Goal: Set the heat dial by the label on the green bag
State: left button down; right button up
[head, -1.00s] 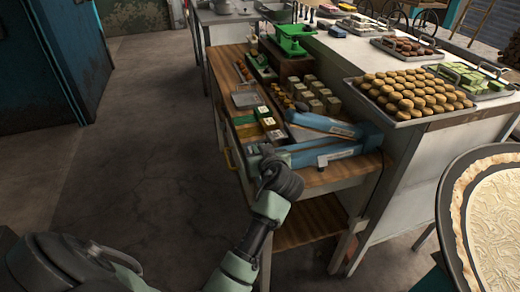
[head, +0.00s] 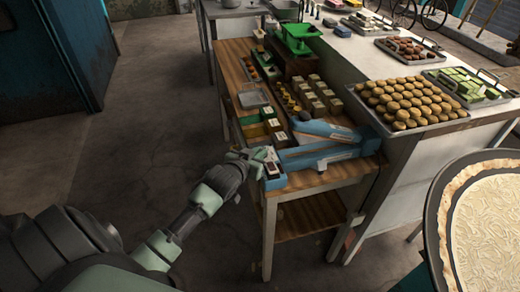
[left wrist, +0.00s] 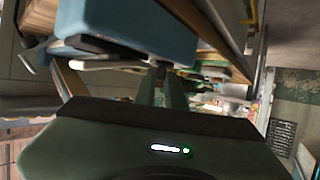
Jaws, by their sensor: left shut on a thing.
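A long blue sealer-like machine (head: 325,155) lies on the wooden side table. My left gripper (head: 262,156) is at its near left end, with the fingers touching that end. In the left wrist view the blue housing (left wrist: 125,30) fills the top, and the fingers (left wrist: 160,74) are closed on a small dark knob under it, apparently the heat dial. The dial's marks and setting are not readable. My right gripper is out of view.
Small wrapped blocks (head: 318,100) and a green scale (head: 297,38) stand farther back on the table (head: 305,182). A counter to the right carries a tray of round biscuits (head: 410,100). A pan (head: 490,230) is at lower right. The floor at left is clear.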

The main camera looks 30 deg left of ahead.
pick_arm(q)
jog(key=shift+a+r+m+h, duration=0.15)
jog(key=shift+m+h, duration=0.15)
jog(key=shift+m, duration=0.1)
jog(key=c, duration=1.5)
grip_release()
jog(key=shift+w, duration=0.15)
jog(key=shift+w+f, duration=0.1)
jog(key=shift+f, duration=0.15)
jog(key=b+v, duration=0.1)
jog(key=v, duration=0.6)
jog(key=shift+s+r, duration=0.15)
jog(key=shift+s, duration=0.2)
